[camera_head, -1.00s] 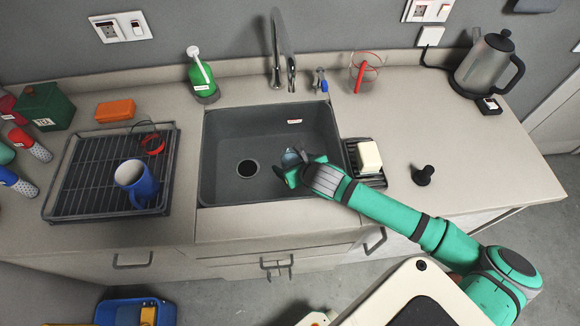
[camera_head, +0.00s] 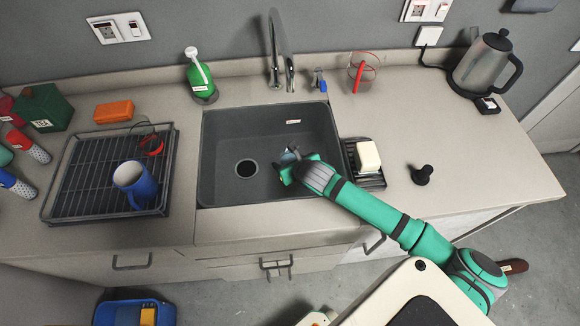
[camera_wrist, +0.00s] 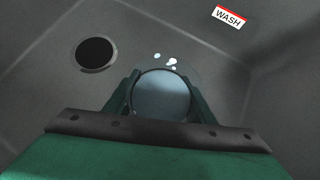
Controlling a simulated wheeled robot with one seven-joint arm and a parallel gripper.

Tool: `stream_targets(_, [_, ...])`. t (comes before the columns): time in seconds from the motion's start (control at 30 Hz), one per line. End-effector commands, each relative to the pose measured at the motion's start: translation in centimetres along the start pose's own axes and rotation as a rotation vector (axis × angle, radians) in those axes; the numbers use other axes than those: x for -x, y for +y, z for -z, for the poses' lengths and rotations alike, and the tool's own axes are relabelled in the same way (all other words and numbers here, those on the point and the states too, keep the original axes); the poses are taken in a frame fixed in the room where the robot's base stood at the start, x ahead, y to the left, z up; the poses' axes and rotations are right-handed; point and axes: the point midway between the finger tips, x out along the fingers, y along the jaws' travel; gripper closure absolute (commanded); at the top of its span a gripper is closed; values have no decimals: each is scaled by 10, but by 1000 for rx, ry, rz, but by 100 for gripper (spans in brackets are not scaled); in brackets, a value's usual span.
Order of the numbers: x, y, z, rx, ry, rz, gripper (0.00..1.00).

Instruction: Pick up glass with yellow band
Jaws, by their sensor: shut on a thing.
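A clear, bluish round glass (camera_wrist: 162,96) is between the two green fingers of my gripper (camera_wrist: 158,90) in the wrist view, low inside the sink. My gripper is shut on it. In the head view my gripper (camera_head: 287,170) is over the right part of the grey sink (camera_head: 225,140), and a little of the glass (camera_head: 289,156) shows past the fingers. I cannot see a yellow band on it from here. Most of the glass's side is hidden by the gripper.
A black rack (camera_head: 85,185) at left holds a blue mug (camera_head: 135,182) and a glass with a red band (camera_head: 151,146). A clear vessel with a red part (camera_head: 360,73) stands behind the sink. Soap (camera_head: 367,156) lies right of the sink. The right counter is mostly clear.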

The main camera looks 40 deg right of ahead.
Motion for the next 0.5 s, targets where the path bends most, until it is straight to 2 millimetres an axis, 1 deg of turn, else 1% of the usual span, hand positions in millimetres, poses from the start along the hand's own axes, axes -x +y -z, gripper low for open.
stream_targets(0.27, [2,0,-3,1,-1,1,85])
stream_targets(0.37, [7,0,-7,2,-2,1,85])
stream_targets(0.5, [18,0,-19,5,-2,1,85])
